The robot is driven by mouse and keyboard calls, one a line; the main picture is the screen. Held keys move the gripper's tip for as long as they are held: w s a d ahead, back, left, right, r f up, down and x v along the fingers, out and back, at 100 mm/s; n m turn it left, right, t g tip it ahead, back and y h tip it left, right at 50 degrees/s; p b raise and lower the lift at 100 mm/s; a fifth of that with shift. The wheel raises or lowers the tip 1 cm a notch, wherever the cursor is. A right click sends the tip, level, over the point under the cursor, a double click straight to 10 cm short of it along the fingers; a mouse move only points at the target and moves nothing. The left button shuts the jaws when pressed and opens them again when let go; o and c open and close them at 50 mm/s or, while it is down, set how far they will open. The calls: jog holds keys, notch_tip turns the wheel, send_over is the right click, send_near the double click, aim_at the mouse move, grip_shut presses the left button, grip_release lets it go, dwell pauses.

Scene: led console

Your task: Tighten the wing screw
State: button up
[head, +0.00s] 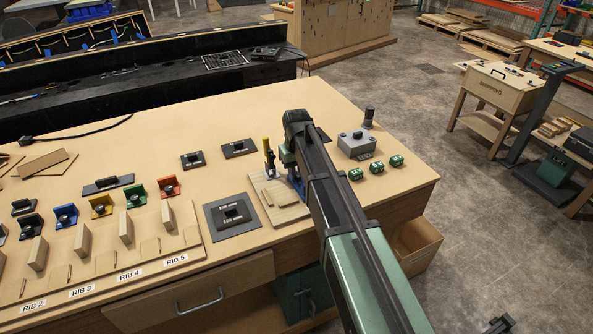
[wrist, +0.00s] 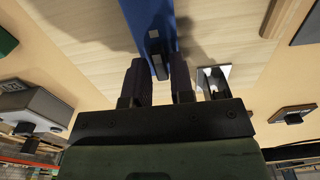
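A pale wooden board (head: 280,215) lies on the bench with an upright yellow and black piece (head: 268,155) and a blue part (head: 297,186) on it. In the wrist view the blue part (wrist: 152,22) is a bar with a small slot, its end near the fingertips. My gripper (wrist: 158,70) has its two dark fingers apart, one on each side of the bar's end; I cannot tell whether they touch it. A small metal plate (wrist: 222,72) sits to the right of the fingers. I cannot make out the wing screw; my arm hides part of the board in the head view.
A grey box (head: 357,146) and several green blocks (head: 377,167) stand right of my arm. A dark square plate (head: 231,215) lies left of the board. A rack with ribs (head: 125,230) and coloured holders fill the bench's left side. The bench's right edge is near.

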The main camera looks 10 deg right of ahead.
aim_at(297, 173)
jog(key=shift+o, duration=1.3)
notch_tip(297, 173, up, 11)
jog(key=p, duration=1)
jog(key=shift+p, duration=0.4)
jog(key=shift+f, duration=0.1)
jog(key=s+f+m+b, duration=0.1)
jog(key=s+f+b, duration=0.2)
jog(key=s, duration=0.9)
jog(key=s+f+m+b, duration=0.1)
jog(key=s+f+b, duration=0.2)
jog(key=s, duration=0.9)
jog(key=shift+s+d+f+b, duration=0.25)
jog(key=shift+s+f+b, duration=0.05)
jog(key=shift+f+b, duration=0.1)
